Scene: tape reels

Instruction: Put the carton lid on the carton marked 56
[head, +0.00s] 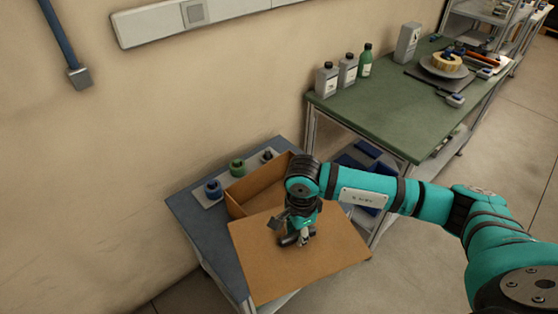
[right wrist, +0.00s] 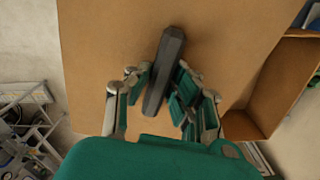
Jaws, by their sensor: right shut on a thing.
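The carton lid (head: 262,262) is a flat brown panel with a dark bar handle (right wrist: 165,68) on top. My right gripper (head: 297,236) is shut on this handle, with a finger on each side of it in the right wrist view (right wrist: 160,88). The open brown carton (head: 262,188) stands on the small blue-topped table, behind the lid in the head view; it also shows at the right of the right wrist view (right wrist: 278,85). The lid is in front of the carton, not over its opening, and hides its near side. No number is legible. My left gripper is out of view.
Blue, green and dark reels stand on a grey strip (head: 207,199) beside the carton on the blue table (head: 192,222). A green workbench (head: 385,112) with bottles and a reel stands to the right. The wall is close behind.

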